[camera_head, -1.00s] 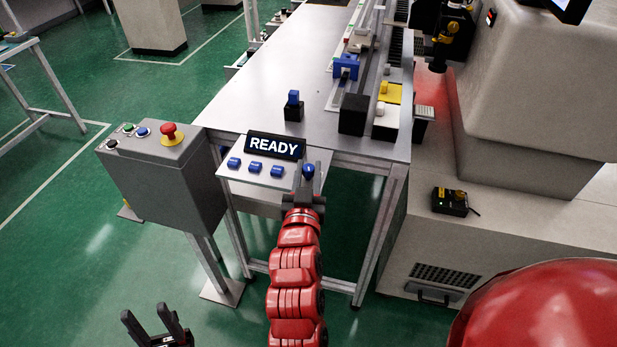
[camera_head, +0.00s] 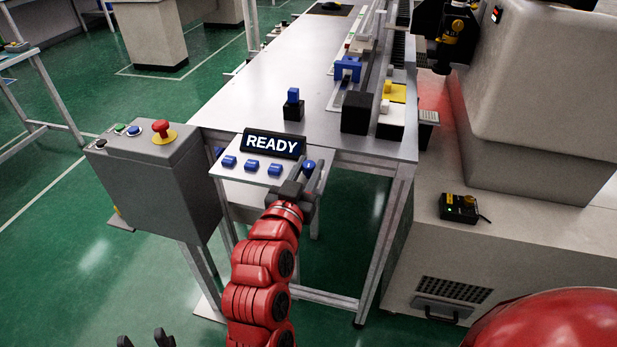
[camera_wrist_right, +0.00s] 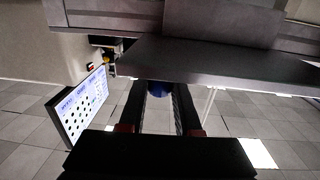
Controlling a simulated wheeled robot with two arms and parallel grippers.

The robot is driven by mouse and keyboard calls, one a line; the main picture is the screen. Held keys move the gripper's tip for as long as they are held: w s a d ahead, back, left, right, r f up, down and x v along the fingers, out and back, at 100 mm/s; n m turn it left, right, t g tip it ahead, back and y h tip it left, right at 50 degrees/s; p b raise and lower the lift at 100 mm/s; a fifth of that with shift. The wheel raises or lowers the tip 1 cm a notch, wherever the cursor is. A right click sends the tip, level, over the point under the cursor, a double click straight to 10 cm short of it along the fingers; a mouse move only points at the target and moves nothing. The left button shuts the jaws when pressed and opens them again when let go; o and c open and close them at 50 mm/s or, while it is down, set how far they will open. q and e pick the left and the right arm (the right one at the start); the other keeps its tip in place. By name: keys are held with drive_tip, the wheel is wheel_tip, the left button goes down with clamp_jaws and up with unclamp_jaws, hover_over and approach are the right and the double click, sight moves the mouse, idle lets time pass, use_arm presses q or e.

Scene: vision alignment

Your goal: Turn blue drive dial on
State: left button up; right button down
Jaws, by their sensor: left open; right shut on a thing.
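Several blue dials sit on a light panel (camera_head: 233,175) below a black sign reading READY (camera_head: 271,144). Three are in a row: left (camera_head: 229,161), middle (camera_head: 251,166) and right (camera_head: 274,170). A further blue dial (camera_head: 309,166) at the panel's right end has a white mark on top. My right gripper (camera_head: 303,185) is shut on this end dial, its fingers tilted. In the right wrist view blue (camera_wrist_right: 159,90) shows between my fingers; the fingers partly hide the dial. My left gripper (camera_head: 148,340) is open and empty at the bottom edge, mostly cut off.
A grey control box (camera_head: 165,185) with a red emergency button (camera_head: 161,130) stands left of the panel. Behind is a metal table (camera_head: 240,85) with a blue block on a black base (camera_head: 293,105). A large beige machine (camera_head: 545,110) fills the right. Green floor is open at left.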

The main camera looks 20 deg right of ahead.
drive_tip(key=m+g+h+b, duration=0.1)
drive_tip(key=b, duration=0.1)
drive_tip(key=shift+f+b, duration=0.1)
drive_tip(key=shift+b, duration=0.25)
drive_tip(key=shift+m+g+h+b, duration=0.4)
drive_tip(key=shift+h+b, duration=0.2)
drive_tip(key=c, duration=0.6)
unclamp_jaws()
drive_tip(key=v, duration=1.7)
drive_tip(key=shift+b, duration=0.45)
